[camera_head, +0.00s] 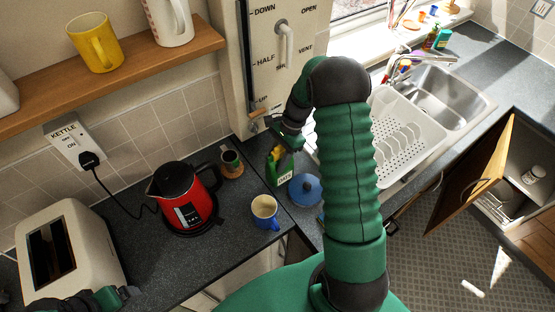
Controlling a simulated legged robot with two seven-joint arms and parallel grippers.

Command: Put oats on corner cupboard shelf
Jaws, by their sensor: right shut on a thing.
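A small green carton (281,173) with a yellow patch and a white label, seemingly the oats, is upright at the back of the dark worktop, near the wall corner. My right gripper (276,143) is at its top and shut on it; the fingertips are small and partly hidden by my wrist. I cannot tell whether the carton touches the worktop. The corner cupboard (510,197) is at the right, its wooden door (473,181) open. A pale jar (534,174) stands inside. My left gripper (122,296) is at the lower left, by the toaster; its fingers are unclear.
A white dish rack (395,137) and sink (444,93) lie right of my arm. The patterned floor (440,265) is mostly clear.

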